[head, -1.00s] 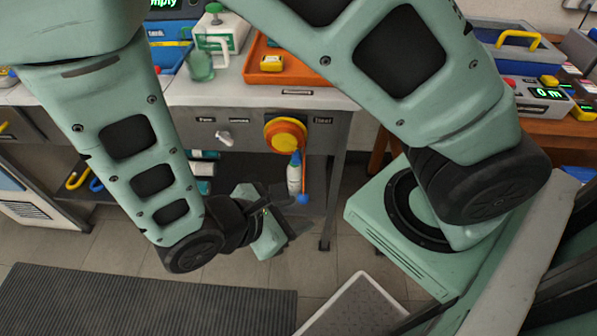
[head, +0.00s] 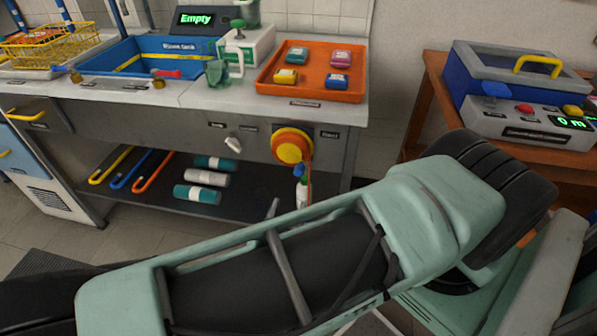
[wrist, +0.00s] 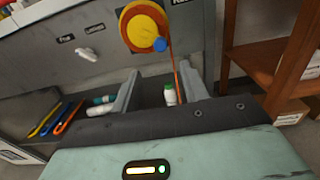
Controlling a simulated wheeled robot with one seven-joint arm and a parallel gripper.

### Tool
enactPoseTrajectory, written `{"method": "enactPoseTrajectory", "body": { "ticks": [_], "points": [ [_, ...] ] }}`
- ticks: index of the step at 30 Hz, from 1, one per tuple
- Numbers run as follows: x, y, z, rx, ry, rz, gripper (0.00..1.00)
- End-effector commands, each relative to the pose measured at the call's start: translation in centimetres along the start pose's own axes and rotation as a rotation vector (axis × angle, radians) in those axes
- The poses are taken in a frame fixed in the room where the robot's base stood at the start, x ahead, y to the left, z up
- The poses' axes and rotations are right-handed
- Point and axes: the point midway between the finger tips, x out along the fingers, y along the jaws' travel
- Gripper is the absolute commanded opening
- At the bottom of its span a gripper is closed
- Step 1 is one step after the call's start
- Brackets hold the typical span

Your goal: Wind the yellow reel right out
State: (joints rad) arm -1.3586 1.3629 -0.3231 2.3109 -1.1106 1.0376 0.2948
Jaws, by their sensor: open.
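The yellow reel (head: 290,147), with an orange rim, is mounted on the grey front of the bench. It also shows at the top of the wrist view (wrist: 143,27). A blue knob (wrist: 160,44) shows at its lower right there. An orange line (wrist: 174,68) hangs down from the reel's right side. My gripper (wrist: 158,90) is open, its two grey fingers apart below the reel and nothing held. In the head view my arm hides most of the gripper. A white bottle (wrist: 170,96) shows between the fingers, seemingly behind them; I cannot tell its distance.
A grey switch knob (head: 233,144) is left of the reel. The shelf below holds teal rolls (head: 197,194) and coloured hooks (head: 130,170). An orange tray (head: 312,72) and blue tank (head: 140,62) stand on the bench. A wooden table (head: 430,75) is at right.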

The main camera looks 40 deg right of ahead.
Motion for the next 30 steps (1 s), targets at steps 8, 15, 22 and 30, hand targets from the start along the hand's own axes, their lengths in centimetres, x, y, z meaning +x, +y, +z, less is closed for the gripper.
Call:
{"method": "enactPoseTrajectory", "body": {
  "ticks": [8,15,22,30],
  "points": [
    [6.0,-0.2,0.1,-0.002,-0.002,-0.006,0.44],
    [10.4,-0.2,0.0,-0.002,0.000,-0.005,0.44],
    [12.4,-0.1,0.0,-0.001,0.002,-0.003,0.44],
    [12.6,-0.1,0.0,0.000,0.002,-0.003,0.44]
  ]
}}
